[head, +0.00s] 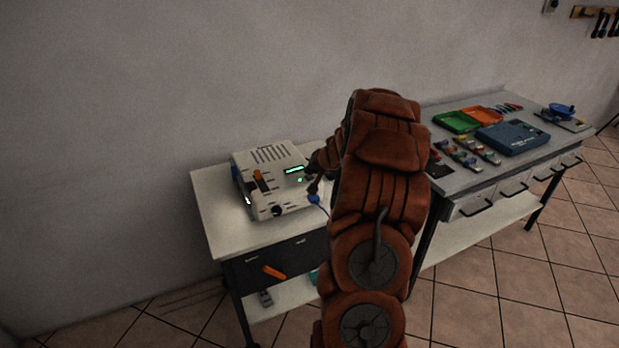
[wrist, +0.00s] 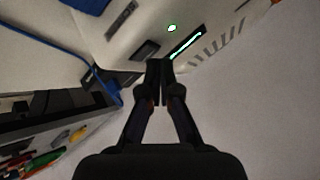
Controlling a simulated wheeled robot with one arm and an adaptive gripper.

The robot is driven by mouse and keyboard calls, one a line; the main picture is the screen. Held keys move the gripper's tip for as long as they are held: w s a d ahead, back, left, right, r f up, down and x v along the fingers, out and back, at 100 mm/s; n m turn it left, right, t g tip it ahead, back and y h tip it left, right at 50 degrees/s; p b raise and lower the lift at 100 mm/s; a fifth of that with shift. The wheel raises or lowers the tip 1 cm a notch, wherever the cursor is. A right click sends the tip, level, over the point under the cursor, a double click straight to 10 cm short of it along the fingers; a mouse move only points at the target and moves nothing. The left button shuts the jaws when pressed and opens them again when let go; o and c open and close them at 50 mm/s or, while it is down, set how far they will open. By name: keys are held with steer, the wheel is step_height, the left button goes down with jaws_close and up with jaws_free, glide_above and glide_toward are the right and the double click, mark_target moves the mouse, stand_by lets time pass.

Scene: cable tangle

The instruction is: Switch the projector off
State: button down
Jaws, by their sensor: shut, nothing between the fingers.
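The projector (head: 268,190) is a white box with top vents on the left table, and an orange part sits on its top left. A green display strip (head: 295,170) glows on it; the strip also shows in the wrist view (wrist: 186,45), with a round green light (wrist: 172,28) beside it. A dark rectangular part (wrist: 145,50), perhaps a switch, lies by the fingertips. My gripper (wrist: 160,68) is shut and empty, close to the projector's right side. I cannot tell whether it touches. My arm hides part of that side in the head view.
A blue cable (wrist: 60,50) runs near the gripper, with a blue plug (head: 314,199) at the projector. The right workbench (head: 470,185) holds green and orange trays, a blue case and several small items. The left table's (head: 222,222) front left is clear.

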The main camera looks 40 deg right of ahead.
mark_target(310, 177)
steer(key=shift+f+b, duration=0.4)
steer(key=shift+b, duration=0.1)
stand_by(0.6)
stand_by(0.3)
steer(key=shift+r+p, duration=0.5)
steer(key=shift+r, duration=0.3)
steer(key=shift+r+p, duration=1.8)
steer(key=shift+r, duration=0.75)
